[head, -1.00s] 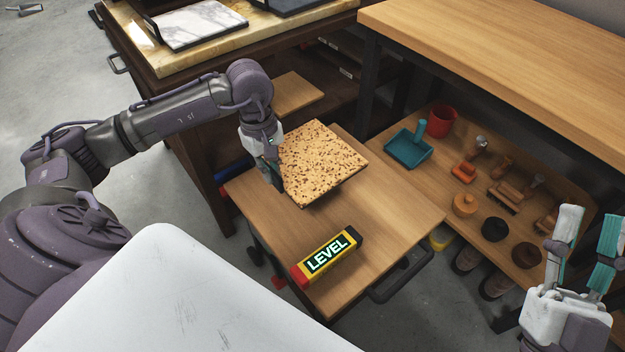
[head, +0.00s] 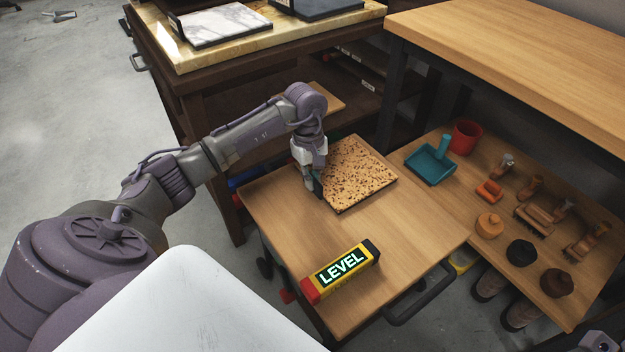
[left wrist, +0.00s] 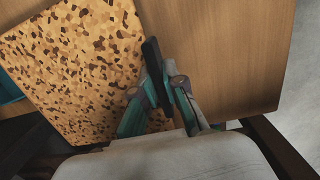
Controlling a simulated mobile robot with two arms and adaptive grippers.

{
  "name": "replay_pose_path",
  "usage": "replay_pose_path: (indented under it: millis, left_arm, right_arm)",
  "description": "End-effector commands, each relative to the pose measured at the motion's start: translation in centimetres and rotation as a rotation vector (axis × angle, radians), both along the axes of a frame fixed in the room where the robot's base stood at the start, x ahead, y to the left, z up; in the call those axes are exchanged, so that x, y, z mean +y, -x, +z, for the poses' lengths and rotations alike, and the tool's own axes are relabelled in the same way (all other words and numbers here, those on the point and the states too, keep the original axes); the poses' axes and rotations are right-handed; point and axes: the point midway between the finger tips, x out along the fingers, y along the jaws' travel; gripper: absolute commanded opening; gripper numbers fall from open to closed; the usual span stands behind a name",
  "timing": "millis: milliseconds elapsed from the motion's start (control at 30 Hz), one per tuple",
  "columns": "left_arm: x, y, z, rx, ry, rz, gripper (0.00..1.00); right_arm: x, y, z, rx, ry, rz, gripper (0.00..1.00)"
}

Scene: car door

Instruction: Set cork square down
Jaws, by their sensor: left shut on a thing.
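The cork square (head: 358,174), tan with dark brown flecks, lies level at the back of the small wooden cart top (head: 285,225). I cannot tell whether it fully touches the wood or hangs just above it. My left gripper (head: 318,188) is shut on the cork's left edge. In the left wrist view the cork (left wrist: 75,70) fills the left side, and the dark fingertips (left wrist: 160,72) are close together at its edge. Of my right gripper only a small part (head: 600,342) shows in the bottom right corner, its fingers not clear.
A yellow and red LEVEL block (head: 342,270) lies near the cart top's front. A low shelf to the right holds a teal dustpan (head: 430,165), a red cup (head: 466,136) and several wooden tools. The cart top is bare between the cork and the block.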

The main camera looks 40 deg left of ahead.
Motion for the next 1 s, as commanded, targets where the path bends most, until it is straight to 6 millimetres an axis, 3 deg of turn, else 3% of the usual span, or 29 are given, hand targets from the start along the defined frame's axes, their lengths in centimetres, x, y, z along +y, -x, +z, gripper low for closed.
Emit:
replay_pose_path:
  millis: [267,300,433,767,867,1000]
  left_arm:
    - [0.0,-0.1,-0.2,-0.003,0.0,0.0,0.0]
    - [0.0,0.0,-0.1,-0.001,-0.001,0.001,0.15]
    - [0.0,0.0,-0.1,-0.001,-0.001,0.001,0.35]
    - [0.0,0.0,0.2,-0.001,0.0,0.0,0.35]
    - [0.2,-0.1,1.2,-0.003,-0.002,0.0,0.35]
    - [0.5,-0.1,4.1,-0.005,-0.003,0.002,0.35]
  right_arm:
    - [0.0,0.0,-0.2,0.001,0.0,0.0,0.4]
    - [0.0,0.0,-0.1,0.001,0.0,0.0,0.4]
    - [0.0,0.0,-0.1,0.001,0.0,0.0,0.4]
    - [0.0,0.0,0.2,0.001,0.0,0.0,0.4]
    - [0.0,0.0,0.6,0.001,0.0,0.0,0.4]
    - [0.0,0.0,1.8,0.001,0.0,0.0,0.4]
